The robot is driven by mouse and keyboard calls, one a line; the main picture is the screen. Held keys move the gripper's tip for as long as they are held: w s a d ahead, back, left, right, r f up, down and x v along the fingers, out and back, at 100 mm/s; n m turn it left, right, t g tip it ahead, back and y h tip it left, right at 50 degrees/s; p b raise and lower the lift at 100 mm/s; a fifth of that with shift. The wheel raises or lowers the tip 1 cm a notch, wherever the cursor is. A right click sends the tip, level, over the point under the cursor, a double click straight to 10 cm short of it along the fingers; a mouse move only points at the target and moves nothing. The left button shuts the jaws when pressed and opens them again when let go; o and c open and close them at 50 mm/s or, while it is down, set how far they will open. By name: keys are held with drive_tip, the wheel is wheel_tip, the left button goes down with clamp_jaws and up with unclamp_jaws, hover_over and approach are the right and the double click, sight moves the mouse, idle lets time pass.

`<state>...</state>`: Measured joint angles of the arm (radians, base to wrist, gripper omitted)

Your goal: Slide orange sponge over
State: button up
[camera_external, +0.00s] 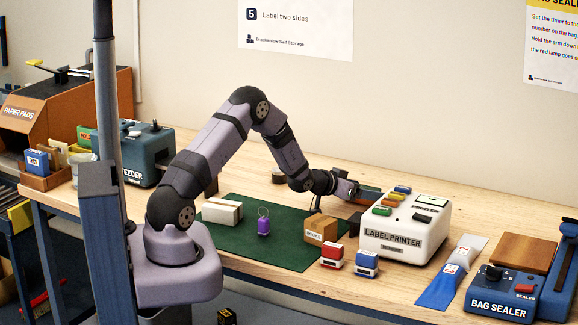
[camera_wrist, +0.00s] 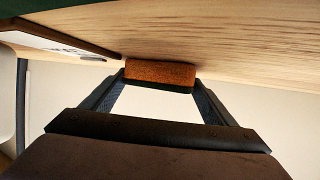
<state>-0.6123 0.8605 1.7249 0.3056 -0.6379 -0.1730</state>
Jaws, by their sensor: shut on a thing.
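The orange sponge (camera_wrist: 160,72) is a small block with a darker green-black layer along one long side. In the wrist view it sits between the two fingertips of my gripper (camera_wrist: 159,83), one finger at each end. In the external view my gripper (camera_external: 362,194) is low over the table's back part, just behind the label printer. The orange sponge (camera_external: 370,188) shows there beside the fingers, partly hidden. The wrist view shows the sponge close to the wooden surface; I cannot tell whether it touches.
The white label printer (camera_external: 374,238) stands right in front of my gripper. A small brown carton (camera_external: 320,229), a purple tagged item (camera_external: 263,222) and a white box (camera_external: 222,211) are on the green mat (camera_external: 285,253). Red (camera_external: 331,255) and blue (camera_external: 367,264) stampers stand nearby. Bare wood lies behind the mat.

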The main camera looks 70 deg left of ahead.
drive_tip(key=shift+s+a+p, duration=1.25)
drive_tip(key=shift+s+a, duration=3.7)
drive_tip(key=shift+a, duration=0.05)
drive_tip(key=o, duration=1)
drive_tip(key=shift+b+v, duration=0.95)
drive_tip(key=shift+v, duration=2.75)
